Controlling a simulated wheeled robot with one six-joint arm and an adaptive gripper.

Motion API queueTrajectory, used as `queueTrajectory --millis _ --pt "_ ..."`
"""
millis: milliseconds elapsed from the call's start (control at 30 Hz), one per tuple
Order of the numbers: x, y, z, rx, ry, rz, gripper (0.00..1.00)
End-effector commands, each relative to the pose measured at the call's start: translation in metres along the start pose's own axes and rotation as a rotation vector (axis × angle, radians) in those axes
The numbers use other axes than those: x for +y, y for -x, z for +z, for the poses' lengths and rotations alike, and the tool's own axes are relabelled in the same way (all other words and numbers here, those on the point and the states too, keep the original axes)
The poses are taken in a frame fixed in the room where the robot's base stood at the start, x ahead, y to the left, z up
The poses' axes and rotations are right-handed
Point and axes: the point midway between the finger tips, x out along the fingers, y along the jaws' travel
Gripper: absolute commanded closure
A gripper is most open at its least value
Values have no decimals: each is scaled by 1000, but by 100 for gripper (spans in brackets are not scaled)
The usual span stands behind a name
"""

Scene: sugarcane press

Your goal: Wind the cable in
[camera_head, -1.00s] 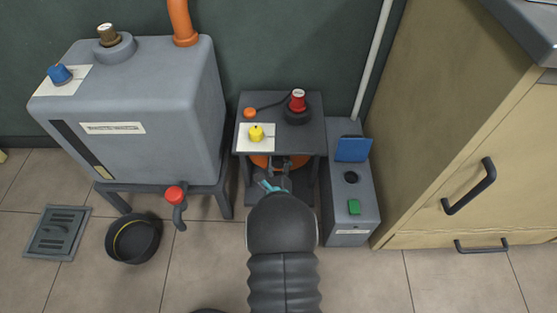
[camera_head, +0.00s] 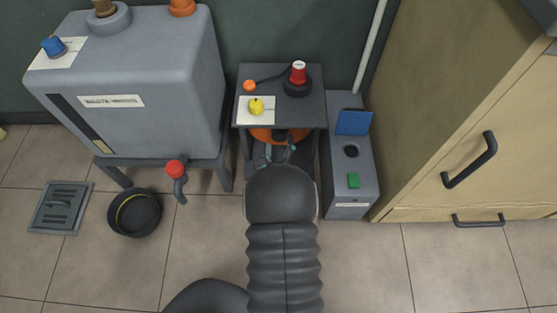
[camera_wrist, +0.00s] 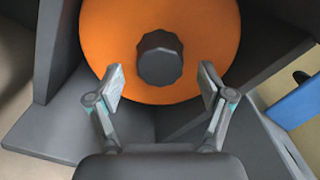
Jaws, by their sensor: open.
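An orange disc (camera_head: 262,134), seemingly a cable reel, sits upright under the small dark table (camera_head: 310,112). The wrist view shows its orange face (camera_wrist: 103,30) with a dark faceted knob (camera_wrist: 160,57) at its centre. My gripper (camera_head: 278,155) is open in front of the disc. In the wrist view its two fingers (camera_wrist: 162,84) stand apart, one on each side below the knob, with nothing between them. A short black cable (camera_head: 270,76) runs on the tabletop from an orange piece (camera_head: 249,85) to the red knob's base (camera_head: 297,86). No cable shows on the disc.
A grey tank (camera_head: 150,110) with a red-handled tap (camera_head: 175,169) stands left. A black pan (camera_head: 135,213) and floor drain (camera_head: 60,207) are below it. A grey box with a blue lid (camera_head: 354,122) stands close right, beside a wooden cabinet (camera_head: 440,110). A yellow knob (camera_head: 256,106) is on the tabletop.

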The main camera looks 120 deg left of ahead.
Motion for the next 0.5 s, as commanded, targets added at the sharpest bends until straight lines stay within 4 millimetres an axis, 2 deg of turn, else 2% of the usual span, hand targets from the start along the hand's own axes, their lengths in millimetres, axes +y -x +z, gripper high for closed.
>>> queueTrajectory --millis 200,333,500 --pt "0 45 -1 3 -1 2 20" --pt "0 64 0 2 -1 1 20" --pt "0 78 0 1 -1 0 20"
